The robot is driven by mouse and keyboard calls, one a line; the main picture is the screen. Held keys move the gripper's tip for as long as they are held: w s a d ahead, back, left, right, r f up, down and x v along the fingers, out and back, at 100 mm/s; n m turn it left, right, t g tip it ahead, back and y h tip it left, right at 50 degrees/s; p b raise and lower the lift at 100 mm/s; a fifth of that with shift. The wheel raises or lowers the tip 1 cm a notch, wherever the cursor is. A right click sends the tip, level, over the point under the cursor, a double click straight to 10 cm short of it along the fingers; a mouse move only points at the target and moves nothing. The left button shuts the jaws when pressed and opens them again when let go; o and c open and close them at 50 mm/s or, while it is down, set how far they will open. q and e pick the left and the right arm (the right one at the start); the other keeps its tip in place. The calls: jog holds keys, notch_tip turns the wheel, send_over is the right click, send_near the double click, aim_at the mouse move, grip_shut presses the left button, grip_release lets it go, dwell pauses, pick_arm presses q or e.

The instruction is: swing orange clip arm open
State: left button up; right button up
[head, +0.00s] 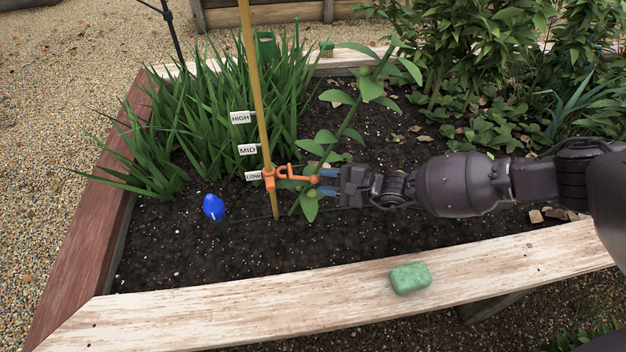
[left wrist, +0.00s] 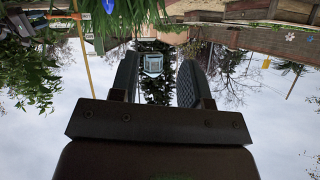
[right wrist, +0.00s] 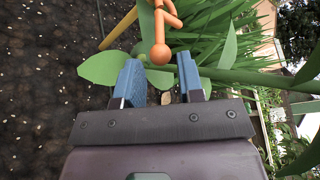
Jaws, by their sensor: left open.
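The orange clip (head: 269,179) sits on a yellow stake (head: 255,95) beside the LOW tag. Its hooked arm (head: 287,170) reaches right to a ball end. The leafy plant stem (head: 340,132) rises close beside the arm. My right gripper (head: 327,181) comes in from the right, its blue fingers at the ball end. In the right wrist view the ball (right wrist: 161,54) is at the mouth of the open fingers, with a gap on both sides. My left gripper (left wrist: 157,75) is open and empty, seen only in its own wrist view.
Tags HIGH (head: 241,118), MID (head: 248,149) and LOW (head: 253,176) stand left of the stake. A blue bulb-shaped object (head: 213,207) stands in the soil. A green block (head: 410,278) lies on the front board (head: 250,306). Grassy leaves (head: 200,120) fill the left back.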

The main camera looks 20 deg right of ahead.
aim_at(314, 178)
pick_arm(q)
jog(key=shift+a+r+t+b, duration=0.1)
jog(key=shift+r+t+b, duration=0.05)
jog(key=shift+t+b, duration=0.2)
pick_arm(e)
jog(key=shift+x, duration=1.85)
jog(key=c, duration=0.6)
jog(key=shift+r, duration=0.1)
jog(key=shift+c, duration=0.2)
